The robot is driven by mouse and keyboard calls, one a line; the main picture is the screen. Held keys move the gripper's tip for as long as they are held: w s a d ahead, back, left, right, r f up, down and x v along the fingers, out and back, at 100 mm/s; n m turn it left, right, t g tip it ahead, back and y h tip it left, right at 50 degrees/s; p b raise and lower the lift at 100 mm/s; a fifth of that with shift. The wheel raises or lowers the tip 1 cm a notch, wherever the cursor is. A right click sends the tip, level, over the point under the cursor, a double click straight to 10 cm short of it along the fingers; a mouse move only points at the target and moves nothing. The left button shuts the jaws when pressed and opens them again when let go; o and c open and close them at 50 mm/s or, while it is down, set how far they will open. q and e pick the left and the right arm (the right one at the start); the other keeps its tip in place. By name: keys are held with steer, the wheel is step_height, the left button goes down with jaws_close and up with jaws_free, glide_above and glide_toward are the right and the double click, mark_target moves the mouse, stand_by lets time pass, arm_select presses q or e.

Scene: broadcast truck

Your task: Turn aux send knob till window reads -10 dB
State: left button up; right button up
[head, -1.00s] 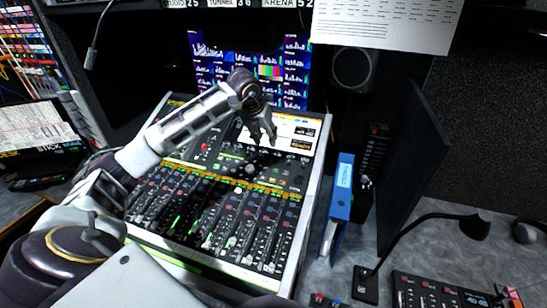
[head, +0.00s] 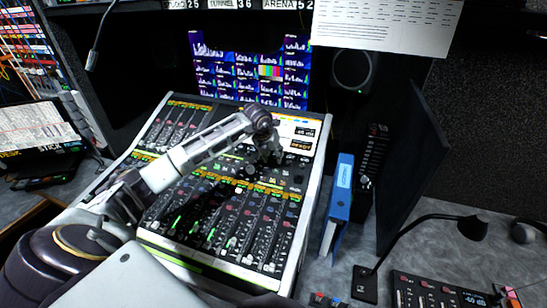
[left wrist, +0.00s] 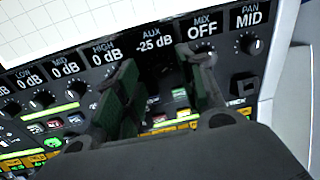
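The aux window (left wrist: 153,40) in the left wrist view reads -25 dB. It sits in a row of readouts along the top of the mixing console (head: 318,190). The area below it, between my fingers, is dark, and I cannot make out the aux send knob clearly there. My left gripper (left wrist: 158,62) has its two fingers apart, one on each side of this spot, close to the panel. In the head view my left gripper (head: 270,157) is over the upper right of the console. My right gripper is not in view.
The mix knob and its OFF window (left wrist: 202,28) are close to the right finger; the pan knob (left wrist: 249,44) is farther right. A high knob (left wrist: 113,80) is by the left finger.

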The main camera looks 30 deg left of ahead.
arm_select(q)
steer(key=shift+w+f, duration=0.2)
steer(key=shift+f, duration=0.5)
arm_select(e)
steer(key=shift+s+a, duration=0.1)
steer(key=shift+s, duration=0.2)
arm_select(q)
jaws_close()
arm_select(e)
steer(key=shift+w, duration=0.1)
steer(key=shift+w, duration=0.25)
arm_select(q)
steer(key=shift+w+m, duration=0.1)
steer(key=shift+m, duration=0.5)
arm_select(e)
steer(key=shift+f, duration=0.15)
